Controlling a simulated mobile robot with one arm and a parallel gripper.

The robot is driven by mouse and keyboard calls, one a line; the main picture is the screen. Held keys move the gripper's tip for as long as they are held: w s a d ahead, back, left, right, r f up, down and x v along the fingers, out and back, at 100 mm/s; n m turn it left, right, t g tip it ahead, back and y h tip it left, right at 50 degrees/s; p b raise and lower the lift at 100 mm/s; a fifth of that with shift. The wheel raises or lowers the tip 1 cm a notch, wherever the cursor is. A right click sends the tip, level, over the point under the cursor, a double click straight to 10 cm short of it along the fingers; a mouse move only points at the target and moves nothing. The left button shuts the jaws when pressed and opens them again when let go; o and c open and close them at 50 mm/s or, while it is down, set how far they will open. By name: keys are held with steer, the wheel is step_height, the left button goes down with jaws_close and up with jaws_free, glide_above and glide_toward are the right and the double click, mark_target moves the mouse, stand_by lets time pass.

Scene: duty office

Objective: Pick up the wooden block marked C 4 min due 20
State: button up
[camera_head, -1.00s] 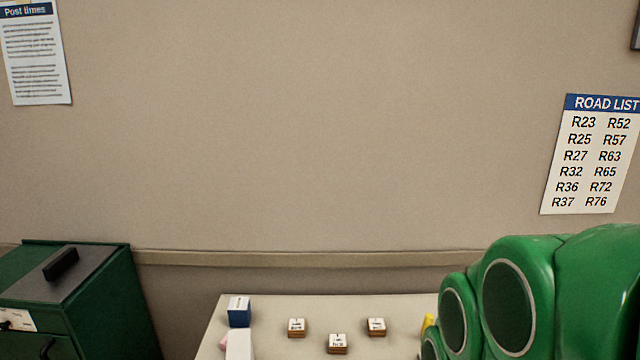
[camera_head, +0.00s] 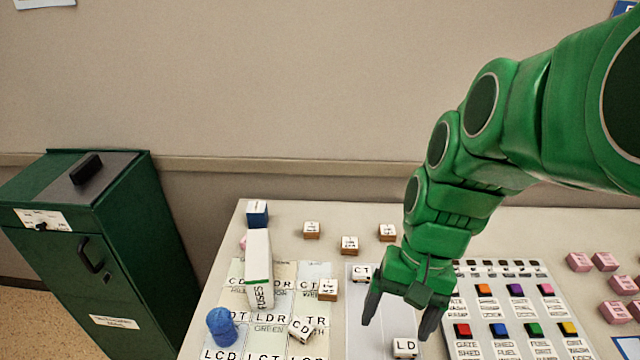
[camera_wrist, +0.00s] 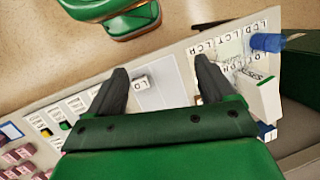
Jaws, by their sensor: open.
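Several small wooden blocks with white marked tops are on the table in the head view: one at the back left (camera_head: 311,230), one in the middle (camera_head: 349,245), one at the back right (camera_head: 387,232) and one nearer on the chart (camera_head: 327,289). Their print is too small to read, so I cannot tell which is marked C 4 min due 20. My gripper (camera_head: 401,316) is open and empty, pointing down to the right of the blocks. In the wrist view my gripper (camera_wrist: 162,72) has its fingers spread, with a white LD tile (camera_wrist: 142,83) near one fingertip.
A white FUSES box (camera_head: 258,262), a blue cylinder (camera_head: 221,326) and lettered tiles stand on the chart at left. A button panel (camera_head: 500,310) and pink blocks (camera_head: 604,262) lie to the right. A green cabinet (camera_head: 95,250) stands left of the table.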

steer(key=w+a+f+m+y, duration=0.2)
steer(key=w+a+m+y, duration=0.35)
steer(key=w, duration=0.95)
steer(key=m+y, duration=0.4)
steer(key=m, duration=0.2)
glide_above(315, 227)
steer(key=s+d, duration=0.4)
steer(key=s, duration=0.4)
step_height(315, 227, down, 13)
steer(key=w+f+m, duration=0.1)
steer(key=w+f, duration=0.1)
steer(key=f, duration=0.1)
steer(key=w+d+f+m+t+y, duration=0.1)
steer(key=w+f+m, duration=0.1)
steer(key=w, duration=0.1)
steer(key=w+d+f+m+t, duration=0.1)
steer(key=w+f, duration=0.2)
steer(key=shift+f+y, duration=0.35)
steer(key=shift+w+a+f, duration=0.1)
steer(key=shift+a+f, duration=0.15)
steer(key=shift+a, duration=0.05)
steer(key=shift+x, duration=3.55)
steer(key=c, duration=1.1)
